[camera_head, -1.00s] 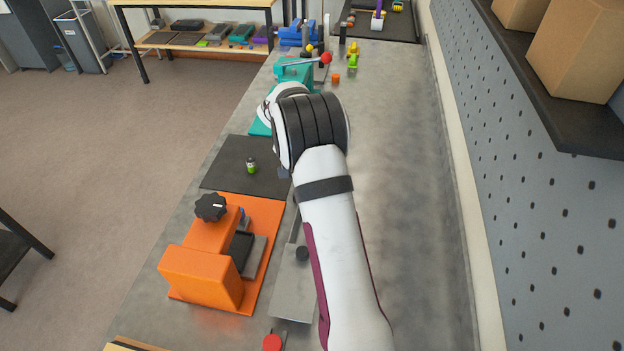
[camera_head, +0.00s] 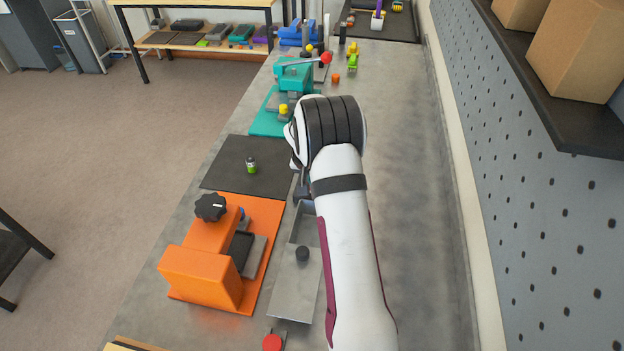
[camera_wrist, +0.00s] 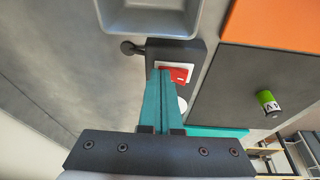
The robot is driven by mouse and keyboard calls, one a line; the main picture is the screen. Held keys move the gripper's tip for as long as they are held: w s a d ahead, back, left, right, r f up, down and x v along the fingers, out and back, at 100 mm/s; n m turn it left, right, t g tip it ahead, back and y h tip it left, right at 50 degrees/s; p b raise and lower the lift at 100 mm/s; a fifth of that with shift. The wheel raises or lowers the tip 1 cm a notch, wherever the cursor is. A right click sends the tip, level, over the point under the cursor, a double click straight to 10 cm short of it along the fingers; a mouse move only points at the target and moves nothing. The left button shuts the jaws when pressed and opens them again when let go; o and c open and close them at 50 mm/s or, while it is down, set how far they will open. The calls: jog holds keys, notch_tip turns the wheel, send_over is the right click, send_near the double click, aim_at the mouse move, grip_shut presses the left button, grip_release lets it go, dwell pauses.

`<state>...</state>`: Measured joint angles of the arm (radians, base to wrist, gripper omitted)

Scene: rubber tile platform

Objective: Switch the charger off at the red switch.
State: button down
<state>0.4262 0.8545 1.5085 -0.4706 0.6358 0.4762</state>
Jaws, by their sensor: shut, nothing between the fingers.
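The red switch (camera_wrist: 180,74) sits in a white frame on the dark charger (camera_wrist: 190,52) in the wrist view. My gripper (camera_wrist: 160,74) has its two teal fingers together with nothing between them. The fingertips are at the left side of the red switch and overlap its frame in the picture; I cannot tell whether they touch it. In the head view the dark charger (camera_head: 301,193) shows only in part, beside my arm. My wrist hides the switch and the fingertips there. A pale round part beside the fingers is mostly covered.
A green-and-black cylinder (camera_head: 251,165) stands on the dark mat (camera_head: 225,178) left of the charger. A teal vise (camera_head: 293,72) is farther back. The bench right of my arm is clear.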

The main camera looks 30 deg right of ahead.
jog(key=shift+w, duration=0.1)
jog(key=shift+w+a+r, duration=0.2)
jog(key=shift+w+a, duration=0.25)
jog(key=shift+a, duration=0.1)
jog(key=shift+r, duration=0.3)
notch_tip(320, 180, up, 4)
jog(key=shift+w+f, duration=0.1)
jog(key=shift+f, duration=0.1)
jog(key=s+r, duration=0.3)
jog(key=r, duration=0.6)
jog(key=shift+s+a, duration=0.25)
jog(key=shift+s, duration=0.15)
